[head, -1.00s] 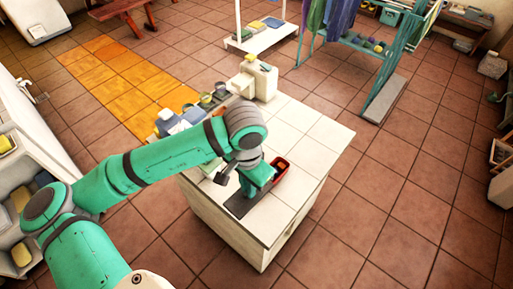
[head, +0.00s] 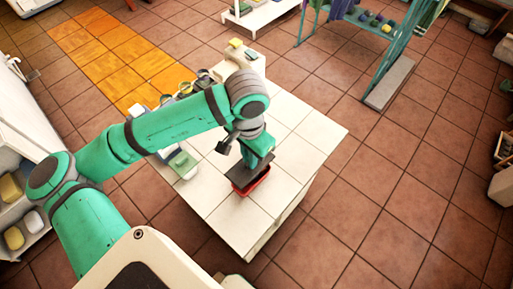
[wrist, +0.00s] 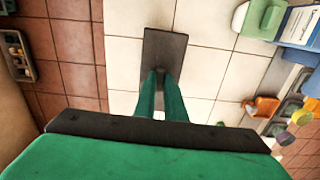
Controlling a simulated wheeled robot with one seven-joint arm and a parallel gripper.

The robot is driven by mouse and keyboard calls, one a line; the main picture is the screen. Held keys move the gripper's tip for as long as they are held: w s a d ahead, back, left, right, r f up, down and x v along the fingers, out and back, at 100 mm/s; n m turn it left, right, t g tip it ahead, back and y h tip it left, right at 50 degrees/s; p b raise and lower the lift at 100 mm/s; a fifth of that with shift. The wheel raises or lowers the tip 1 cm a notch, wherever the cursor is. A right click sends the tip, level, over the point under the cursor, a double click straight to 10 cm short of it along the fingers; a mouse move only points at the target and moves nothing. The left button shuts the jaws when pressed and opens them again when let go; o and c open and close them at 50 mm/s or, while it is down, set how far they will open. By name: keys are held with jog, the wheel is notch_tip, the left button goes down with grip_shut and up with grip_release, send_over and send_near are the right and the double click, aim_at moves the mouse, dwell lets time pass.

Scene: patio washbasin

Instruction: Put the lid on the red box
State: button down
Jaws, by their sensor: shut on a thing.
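My gripper (head: 257,150) is shut on the flat dark grey lid (head: 249,171), seen from above in the head view. The lid also shows in the wrist view (wrist: 164,52), held between my two green fingers (wrist: 162,88). The red box (head: 251,187) is on the white tiled counter, directly beneath the lid. Only its red side and edge show, as the lid covers most of its top. I cannot tell whether the lid touches the rim. The red box is hidden in the wrist view.
The tiled counter (head: 303,125) has clear room right of the box. Cups and containers (head: 183,88) line its far left edge, with a green and white item (head: 182,162) nearby. A drying rack (head: 372,45) stands on the floor behind.

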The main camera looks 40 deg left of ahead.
jog(key=shift+w+f, duration=0.1)
jog(key=shift+f, duration=3.05)
jog(key=shift+f, duration=0.2)
dwell(0.3)
jog(key=c, duration=1.3)
grip_release()
jog(key=shift+o, duration=0.2)
jog(key=shift+r, duration=3.5)
